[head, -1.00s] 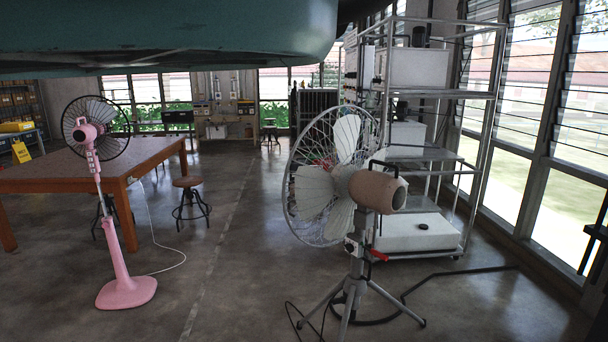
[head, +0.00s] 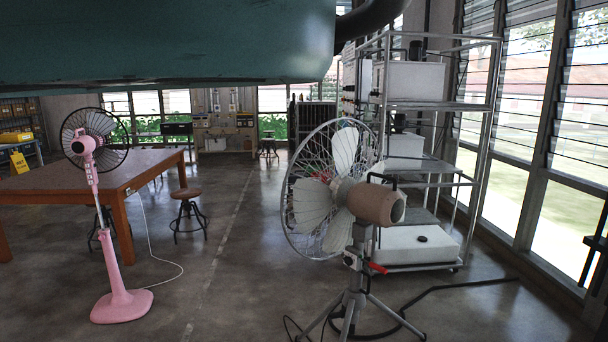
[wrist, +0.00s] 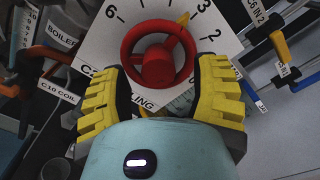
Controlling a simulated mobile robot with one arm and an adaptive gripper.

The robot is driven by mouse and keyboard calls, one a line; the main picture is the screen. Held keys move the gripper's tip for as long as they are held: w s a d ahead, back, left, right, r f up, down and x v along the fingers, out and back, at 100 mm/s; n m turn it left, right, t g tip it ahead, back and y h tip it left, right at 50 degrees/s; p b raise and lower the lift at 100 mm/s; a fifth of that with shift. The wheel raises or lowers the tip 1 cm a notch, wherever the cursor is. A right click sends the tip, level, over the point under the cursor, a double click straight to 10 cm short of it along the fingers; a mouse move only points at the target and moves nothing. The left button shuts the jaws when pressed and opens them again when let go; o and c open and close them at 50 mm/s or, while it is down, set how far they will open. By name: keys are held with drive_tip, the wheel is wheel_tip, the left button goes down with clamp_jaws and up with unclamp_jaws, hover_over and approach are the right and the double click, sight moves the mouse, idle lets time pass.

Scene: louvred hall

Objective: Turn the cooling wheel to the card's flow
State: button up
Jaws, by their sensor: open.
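A red wheel (wrist: 150,52) with a round hub sits on a white dial plate (wrist: 100,45) in the wrist view. Numbers ring the plate; 6, 3 and 2 can be read. A yellow pointer (wrist: 183,18) stands at the wheel's upper right, near the 3. A label below the wheel ends in "LING"; the rest is partly covered. My gripper (wrist: 161,70) is open, with yellow ribbed fingers left and right of the wheel's lower half. I cannot tell whether they touch the rim. No card with a flow value can be made out.
Blue-handled (wrist: 305,82) and orange-handled (wrist: 277,45) valves stand right of the plate, with more labelled pipework at left. In the head view, a grey fan (head: 335,190) on a tripod, a pink fan (head: 122,305), a wooden table (head: 95,175) and a rack (head: 430,235) stand around open floor.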

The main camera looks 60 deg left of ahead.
drive_tip(key=shift+b+v, duration=0.55)
drive_tip(key=shift+v, duration=2.05)
drive_tip(key=v, duration=1.2)
